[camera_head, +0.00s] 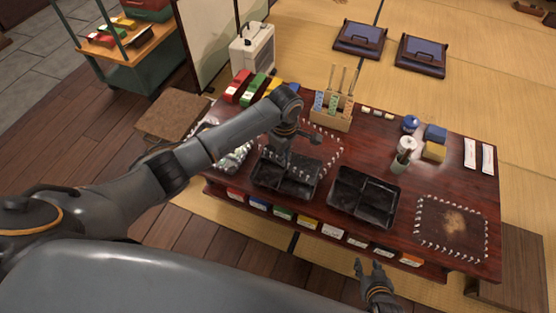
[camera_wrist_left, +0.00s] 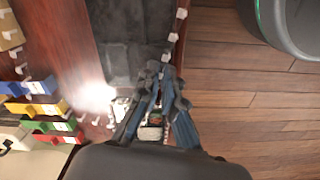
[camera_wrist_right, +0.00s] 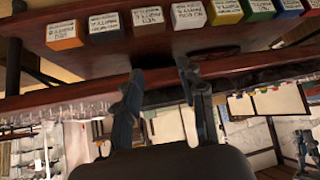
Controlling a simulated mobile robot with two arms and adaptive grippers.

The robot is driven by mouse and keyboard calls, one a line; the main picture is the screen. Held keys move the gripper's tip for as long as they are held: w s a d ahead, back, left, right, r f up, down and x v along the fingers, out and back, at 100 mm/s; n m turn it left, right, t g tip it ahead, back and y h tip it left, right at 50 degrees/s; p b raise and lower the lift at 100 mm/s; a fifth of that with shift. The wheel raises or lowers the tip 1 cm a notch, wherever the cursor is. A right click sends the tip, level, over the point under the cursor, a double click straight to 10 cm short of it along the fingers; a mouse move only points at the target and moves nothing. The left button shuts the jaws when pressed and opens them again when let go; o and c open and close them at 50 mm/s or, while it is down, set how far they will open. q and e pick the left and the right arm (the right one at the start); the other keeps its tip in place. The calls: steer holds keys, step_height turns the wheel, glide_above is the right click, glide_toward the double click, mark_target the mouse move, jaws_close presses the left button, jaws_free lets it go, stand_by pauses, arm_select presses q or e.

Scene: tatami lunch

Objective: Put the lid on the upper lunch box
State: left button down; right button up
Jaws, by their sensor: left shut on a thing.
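Two black divided lunch boxes sit side by side on the dark red table (camera_head: 400,230): the left box (camera_head: 270,180) and the right box (camera_head: 350,205). My left arm reaches over the left box. In the left wrist view my left gripper (camera_wrist_left: 160,75) has its fingers closed together at the edge of a dark slab (camera_wrist_left: 130,35), apparently the left box; the exact contact is hard to see. A dark piece with a gold-brown patch (camera_head: 455,222) and white marks lies at the right; I cannot tell whether it is the lid. My right gripper (camera_head: 370,268) is open and empty by the front edge.
Small labelled boxes (camera_head: 305,222) line the table's front shelf. A wooden rack (camera_head: 330,118), coloured boxes (camera_head: 253,88), a blue lidded jar (camera_head: 411,123) and white packets (camera_head: 469,153) stand along the back. A white-dotted area (camera_head: 325,150) lies behind the left box.

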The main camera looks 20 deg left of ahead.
steer(key=s+d+f+g+h+p, duration=0.1)
steer(key=s+d+f+g+p, duration=0.15)
steer(key=s, duration=0.55)
steer(key=s+d+f+g+h+p, duration=0.15)
steer(key=s+f+g, duration=0.25)
steer(key=s, duration=0.4)
arm_select(q)
steer(key=shift+s+a+f+n+b, duration=0.1)
steer(key=shift+s+f+n+b, duration=0.45)
steer(key=shift+f+b, duration=0.85)
steer(key=shift+s+a+f+n+b, duration=0.1)
steer(key=shift+s+f+n+b, duration=0.6)
steer(key=shift+f, duration=1.15)
steer(key=shift+s+a+f+n+b, duration=0.1)
steer(key=shift+s+f+n+b, duration=0.35)
steer(key=shift+f+b, duration=0.95)
arm_select(e)
steer(key=w+r, duration=0.3)
steer(key=r, duration=0.6)
steer(key=w+r+t, duration=0.1)
steer(key=w+r, duration=0.3)
steer(key=r, duration=0.6)
steer(key=shift+w+m+y, duration=0.3)
steer(key=shift+y, duration=0.15)
arm_select(q)
steer(key=shift+d+f+p, duration=0.1)
steer(key=shift+f+p, duration=0.1)
steer(key=shift+p, duration=0.1)
arm_select(e)
steer(key=shift+a+r, duration=0.1)
